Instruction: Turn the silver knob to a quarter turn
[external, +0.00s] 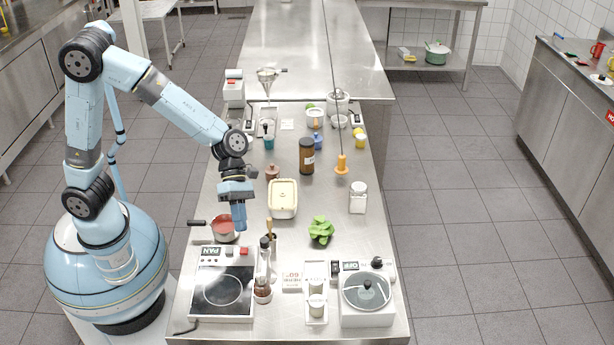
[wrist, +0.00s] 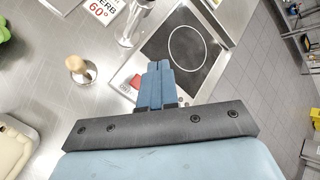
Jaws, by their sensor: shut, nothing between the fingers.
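I cannot pick out a silver knob with certainty. A small dark and pale knob-like part (external: 376,262) sits at the back edge of the glass-lidded white appliance (external: 368,317), near an OFF label (external: 350,266). My gripper (external: 239,224) points down over the left side of the steel counter, above and behind the hot plate (external: 208,300) and well left of that appliance. Its fingers are shut together and empty; they also show in the wrist view (wrist: 160,70). The hot plate (wrist: 183,50) has a red switch (wrist: 136,81), partly beside the fingers. No silver knob shows clearly in the wrist view.
A red pan (external: 225,230), a cream tub (external: 283,212), green leaves (external: 321,231), a bottle (external: 264,258) and a white-lidded jar (external: 357,198) stand nearby. A brown jar (external: 306,156) and an orange hanging handle (external: 342,165) are further back. Bare steel lies around the leaves.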

